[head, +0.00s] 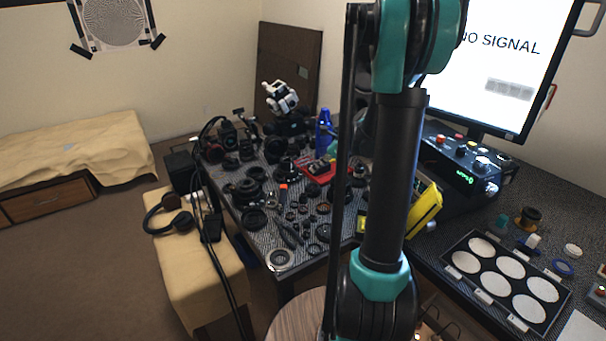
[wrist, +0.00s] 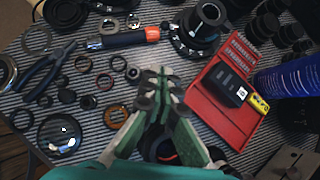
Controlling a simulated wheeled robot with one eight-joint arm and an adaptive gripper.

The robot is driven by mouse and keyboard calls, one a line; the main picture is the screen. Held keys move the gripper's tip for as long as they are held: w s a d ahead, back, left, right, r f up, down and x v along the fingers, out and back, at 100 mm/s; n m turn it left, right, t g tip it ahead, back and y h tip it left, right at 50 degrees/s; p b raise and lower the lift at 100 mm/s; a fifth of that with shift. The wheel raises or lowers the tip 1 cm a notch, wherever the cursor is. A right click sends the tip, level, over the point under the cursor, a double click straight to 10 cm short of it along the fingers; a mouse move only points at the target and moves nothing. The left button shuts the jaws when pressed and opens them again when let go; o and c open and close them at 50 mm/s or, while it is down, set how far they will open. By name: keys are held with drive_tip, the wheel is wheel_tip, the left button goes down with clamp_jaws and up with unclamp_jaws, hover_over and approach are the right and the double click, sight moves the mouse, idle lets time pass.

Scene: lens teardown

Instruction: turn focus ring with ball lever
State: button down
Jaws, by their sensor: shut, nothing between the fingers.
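My gripper (wrist: 156,82) shows in the wrist view with its fingers shut and empty, above the striped mat. A dark lens assembly (wrist: 195,38) with a wide marked ring stands just beyond it, up and to the right. It may bear the focus ring, but I cannot make out a ball lever for certain. A small piece with a bright round top (wrist: 132,73) lies left of the fingertips. A dark ring-shaped part lies partly hidden beneath the gripper. In the head view my arm hides the gripper and part of the table.
A red tray (wrist: 222,103) with a dark box lies right of the gripper, near a blue bottle (wrist: 290,80). Pliers (wrist: 48,68), an orange-ended tool (wrist: 125,40) and several loose rings crowd the left. A monitor (head: 500,60) stands at the right.

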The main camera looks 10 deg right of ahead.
sight(284, 181)
drive_tip(key=x, duration=1)
drive_tip(key=shift+f, duration=0.15)
drive_tip(key=shift+w+a+f, duration=0.2)
drive_tip(key=shift+w+a, duration=0.55)
drive_tip(key=shift+a, duration=0.3)
drive_tip(key=shift+w+a+f, duration=0.1)
drive_tip(key=shift+w+a, duration=0.3)
drive_tip(key=shift+a, duration=0.1)
drive_tip(key=shift+a, duration=0.1)
drive_tip(key=shift+w+a+f, duration=0.1)
drive_tip(key=shift+w+a, duration=0.15)
drive_tip(key=shift+a, duration=0.35)
drive_tip(key=shift+d, duration=0.1)
